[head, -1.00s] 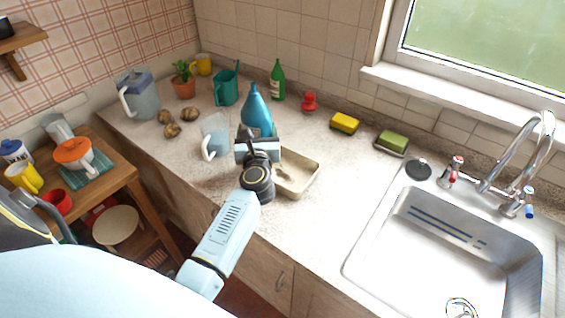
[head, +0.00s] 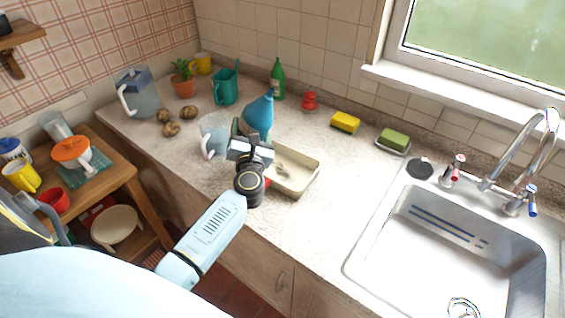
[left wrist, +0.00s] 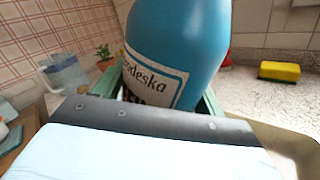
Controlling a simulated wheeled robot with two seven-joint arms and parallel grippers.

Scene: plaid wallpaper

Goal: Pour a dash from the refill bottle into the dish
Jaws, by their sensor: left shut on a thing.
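The blue refill bottle (head: 259,112) has a pale label with dark print, which shows in the left wrist view (left wrist: 168,70). My left gripper (head: 252,140) is shut around its lower part, and the bottle leans to the right with its narrow tip up. The dish is probably the shallow beige rectangular one (head: 309,180) on the counter, just right of my gripper. Its left part is hidden behind my gripper and wrist. Something small and grey-brown lies in it. No liquid is seen leaving the bottle. My right gripper is out of view.
A clear jug (head: 211,135) stands close left of my gripper. Behind are a teal jug (head: 225,88), a green bottle (head: 277,80) and a red object (head: 309,101). A yellow sponge (head: 345,122) lies to the right. Counter between dish and sink (head: 455,250) is clear.

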